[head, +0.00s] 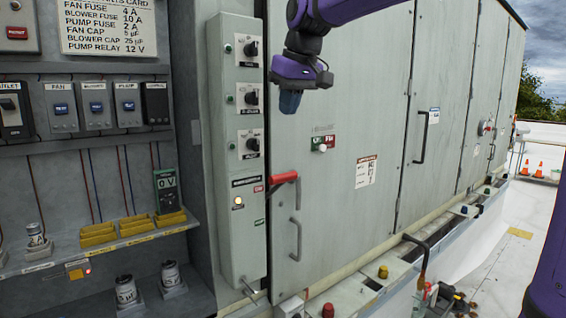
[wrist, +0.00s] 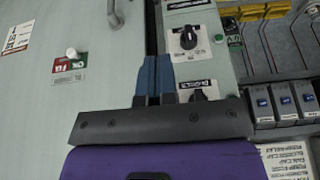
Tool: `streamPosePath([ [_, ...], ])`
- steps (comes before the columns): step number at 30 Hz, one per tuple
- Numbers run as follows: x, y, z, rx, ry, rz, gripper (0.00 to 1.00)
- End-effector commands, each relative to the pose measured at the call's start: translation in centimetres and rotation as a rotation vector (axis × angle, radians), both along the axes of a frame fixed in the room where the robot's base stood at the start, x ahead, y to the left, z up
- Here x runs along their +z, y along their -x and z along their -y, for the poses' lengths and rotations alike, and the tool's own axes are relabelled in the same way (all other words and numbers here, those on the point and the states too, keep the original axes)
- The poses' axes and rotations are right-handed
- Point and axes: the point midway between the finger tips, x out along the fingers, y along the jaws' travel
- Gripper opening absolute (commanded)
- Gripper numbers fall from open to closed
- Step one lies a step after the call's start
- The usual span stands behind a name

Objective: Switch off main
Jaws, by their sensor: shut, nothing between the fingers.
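A tall grey switch panel (head: 233,270) stands left of the cabinet doors. A red-handled lever (head: 283,178) sticks out to the right from its lower part, beside small red and green labels. I cannot read whether this is the main. A lit round lamp (head: 238,202) sits left of it. Above are three black rotary knobs, the top one (head: 250,48), the middle one (head: 251,97) and the lowest one (head: 251,145). My gripper (head: 290,103) is shut and empty, in front of the door, right of the knobs and above the lever.
A door handle (head: 296,240) stands just below the lever. A door plate with a white button (head: 322,147) is at the right. The open cabinet at left holds relays (head: 61,108), yellow bins (head: 134,224) and a meter reading 0 V (head: 166,188).

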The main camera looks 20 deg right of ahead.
Motion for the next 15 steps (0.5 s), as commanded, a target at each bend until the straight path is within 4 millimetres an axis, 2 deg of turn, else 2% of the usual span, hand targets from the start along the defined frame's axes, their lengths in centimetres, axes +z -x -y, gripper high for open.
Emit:
streamPosePath([
  [8, -0.9, -0.3, -0.1, 0.000, 0.001, -0.002, 0.00],
  [15, -4.6, -1.6, -0.5, -0.001, 0.000, -0.004, 0.00],
])
